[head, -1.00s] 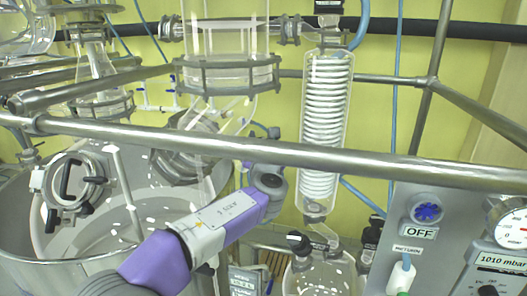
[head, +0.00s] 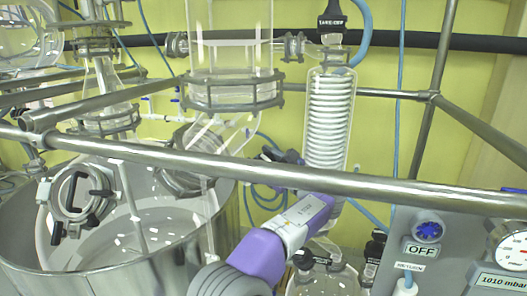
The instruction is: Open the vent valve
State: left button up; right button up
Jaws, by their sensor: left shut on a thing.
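My left arm, purple and white, comes in from the bottom, and its wrist passes behind the long steel rail. My left gripper (head: 288,157) is a small dark shape just above the rail, left of the coil condenser. It is shut on a small handle there, which I take for the vent valve (head: 270,152). The rail and the wrist hide part of it, and no vent label can be read. How far the handle is turned cannot be told. My right gripper is not in view.
The steel rail (head: 400,189) crosses the view in front of the glassware. The coil condenser (head: 330,120) stands right of the gripper, under a black TAKE-OFF valve (head: 331,22). A large steel vessel (head: 120,268) fills the lower left. A grey panel (head: 455,250) reads OFF.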

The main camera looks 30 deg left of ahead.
pick_arm(q)
jog(key=shift+s+n+g+p, duration=0.15)
jog(key=shift+n+g+p, duration=0.15)
jog(key=shift+n+g, duration=1.85)
jog(key=shift+n+g+h, duration=0.25)
jog(key=shift+n+h, duration=0.05)
jog(key=shift+n, duration=0.25)
jog(key=o, duration=1)
jog(key=shift+c, duration=0.2)
jog(key=d, duration=0.7)
jog(key=shift+d+f, duration=0.15)
jog(key=shift+d, duration=0.1)
